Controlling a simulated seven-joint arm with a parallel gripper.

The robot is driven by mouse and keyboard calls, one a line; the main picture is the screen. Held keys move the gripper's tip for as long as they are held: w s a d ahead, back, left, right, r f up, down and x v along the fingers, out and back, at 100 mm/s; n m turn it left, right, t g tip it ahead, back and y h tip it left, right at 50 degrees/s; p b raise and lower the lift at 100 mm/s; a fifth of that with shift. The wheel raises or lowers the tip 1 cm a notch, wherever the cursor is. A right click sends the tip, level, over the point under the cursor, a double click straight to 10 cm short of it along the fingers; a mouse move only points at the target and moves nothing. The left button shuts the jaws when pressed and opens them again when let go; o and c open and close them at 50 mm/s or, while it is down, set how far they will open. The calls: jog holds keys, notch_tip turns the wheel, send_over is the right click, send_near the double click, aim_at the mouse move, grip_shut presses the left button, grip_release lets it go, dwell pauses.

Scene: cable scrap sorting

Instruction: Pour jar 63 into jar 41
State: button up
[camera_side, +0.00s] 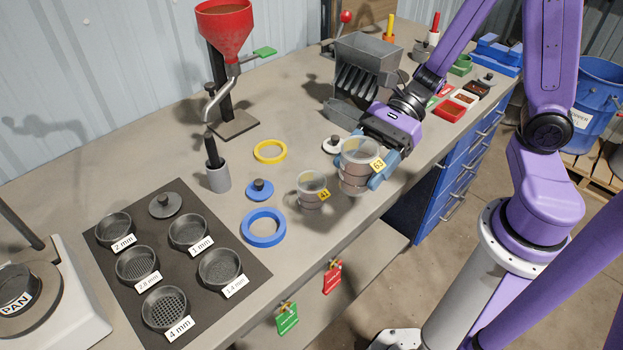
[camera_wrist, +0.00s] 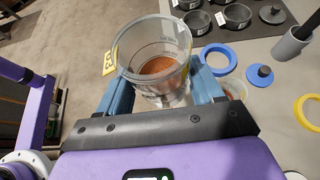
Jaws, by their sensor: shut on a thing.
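Jar 63 (camera_side: 357,165) is a clear jar with a yellow tag, held in my gripper (camera_side: 375,170) near the bench's front edge. My gripper's blue fingers are shut around its sides. In the wrist view jar 63 (camera_wrist: 158,55) looks upright or nearly so, with reddish-brown granules in its bottom. Jar 41 (camera_side: 311,190) is a smaller clear jar with a yellow tag. It stands on the bench just left of jar 63 and seems to hold some reddish-brown material. In the wrist view jar 41 (camera_wrist: 235,88) is mostly hidden behind the right finger.
A white lid (camera_side: 332,145) and a grey riffle box (camera_side: 360,75) stand behind. Sieves sit on a dark mat (camera_side: 215,300) at the front left.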

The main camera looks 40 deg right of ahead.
jog(key=shift+s+a+f, duration=0.15)
jog(key=shift+s+f, duration=0.1)
jog(key=shift+s, duration=0.15)
notch_tip(320, 180, down, 13)
jog(key=shift+w+f, duration=0.1)
jog(key=shift+w+r, duration=0.1)
jog(key=shift+r, duration=0.1)
dwell(0.3)
jog(key=shift+w+r+m+g, duration=0.25)
jog(key=shift+r, duration=0.6)
jog(key=shift+w+r+m+g, duration=0.25)
jog(key=shift+r, duration=0.55)
jog(key=shift+w+r+m+g, duration=0.4)
jog(key=shift+r+m, duration=0.05)
jog(key=shift+r, duration=0.2)
jog(key=shift+w+r+m+g, duration=0.35)
jog(key=shift+r+m+g, duration=0.1)
jog(key=shift+r, duration=0.15)
